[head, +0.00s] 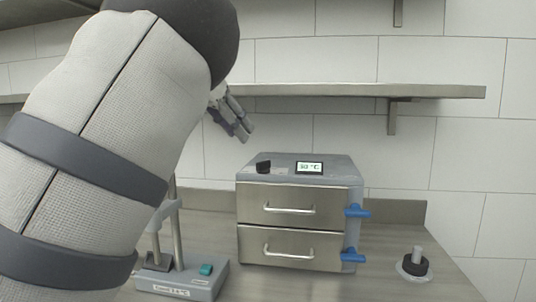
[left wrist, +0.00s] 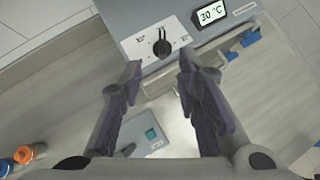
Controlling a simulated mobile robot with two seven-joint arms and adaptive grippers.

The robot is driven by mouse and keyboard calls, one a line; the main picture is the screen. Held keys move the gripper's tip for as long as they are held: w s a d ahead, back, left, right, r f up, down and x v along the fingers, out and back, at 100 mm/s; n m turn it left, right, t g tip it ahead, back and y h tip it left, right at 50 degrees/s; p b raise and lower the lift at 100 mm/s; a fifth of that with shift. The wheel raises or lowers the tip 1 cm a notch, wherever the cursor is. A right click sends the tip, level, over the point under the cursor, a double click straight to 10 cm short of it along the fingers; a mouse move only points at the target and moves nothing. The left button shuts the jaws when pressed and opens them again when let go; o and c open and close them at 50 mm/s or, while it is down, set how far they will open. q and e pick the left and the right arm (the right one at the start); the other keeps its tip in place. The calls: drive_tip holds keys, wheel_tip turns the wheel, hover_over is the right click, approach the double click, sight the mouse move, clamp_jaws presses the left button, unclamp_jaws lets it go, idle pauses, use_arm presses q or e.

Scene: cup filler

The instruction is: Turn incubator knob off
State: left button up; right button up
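The incubator (head: 291,215) is a grey box with two steel drawers on the counter. Its black knob (head: 263,166) sits on the top at the left, beside a lit display (head: 310,167) reading 30 °C. In the left wrist view the knob (left wrist: 161,46) lies on a white marked dial plate, just beyond the fingertips; its pointer is upward in that picture. My left gripper (head: 243,131) hangs above and left of the knob, apart from it. In the left wrist view its two fingers (left wrist: 159,68) are spread with nothing between them. My right gripper is not in view.
A grey device with a turquoise button (head: 206,269) stands left of the incubator, partly behind my left arm. Blue handles (head: 356,211) stick out at the incubator's right. A black-and-clear round item (head: 414,263) stands farther right. A shelf (head: 370,90) runs above along the wall.

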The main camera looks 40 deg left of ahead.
sight(264, 161)
use_arm(q)
drive_tip(key=x, duration=1.1)
drive_tip(key=shift+d+f, duration=0.1)
drive_tip(key=shift+d, duration=0.1)
clamp_jaws()
